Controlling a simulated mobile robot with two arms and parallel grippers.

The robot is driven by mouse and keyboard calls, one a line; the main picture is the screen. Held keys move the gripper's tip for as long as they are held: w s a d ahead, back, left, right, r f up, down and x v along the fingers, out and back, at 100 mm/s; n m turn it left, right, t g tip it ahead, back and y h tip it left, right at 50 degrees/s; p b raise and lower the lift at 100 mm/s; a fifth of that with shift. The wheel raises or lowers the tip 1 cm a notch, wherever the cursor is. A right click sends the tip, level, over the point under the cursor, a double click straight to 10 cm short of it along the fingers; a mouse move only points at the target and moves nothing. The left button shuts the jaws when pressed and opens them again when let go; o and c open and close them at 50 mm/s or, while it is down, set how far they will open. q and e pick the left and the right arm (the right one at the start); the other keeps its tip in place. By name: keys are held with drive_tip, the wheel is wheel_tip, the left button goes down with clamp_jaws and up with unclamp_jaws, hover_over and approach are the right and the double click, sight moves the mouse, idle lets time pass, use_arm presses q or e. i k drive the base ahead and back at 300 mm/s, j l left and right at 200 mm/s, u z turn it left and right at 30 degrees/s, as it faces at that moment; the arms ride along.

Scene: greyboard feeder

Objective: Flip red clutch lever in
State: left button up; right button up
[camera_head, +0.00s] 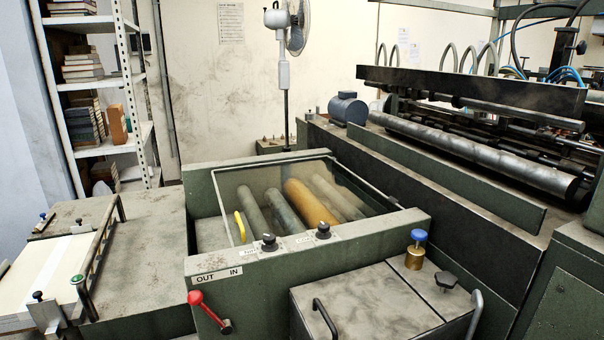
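The red clutch lever (209,311) is on the front face of the green feeder housing (300,262). The lever leans left, with the knob under the word OUT on the OUT / IN label (217,275). Neither of my grippers is in view, and nothing touches the lever.
A grey-topped box (365,305) with a dark handle stands close right of the lever. Black knobs (268,243) sit on the housing's top edge. A blue-topped brass knob (416,250) is farther right. A board stack (40,275) lies at left.

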sight(194, 297)
drive_tip(key=k+j+z, duration=0.3)
drive_tip(key=k+j, duration=0.65)
drive_tip(key=j, duration=0.15)
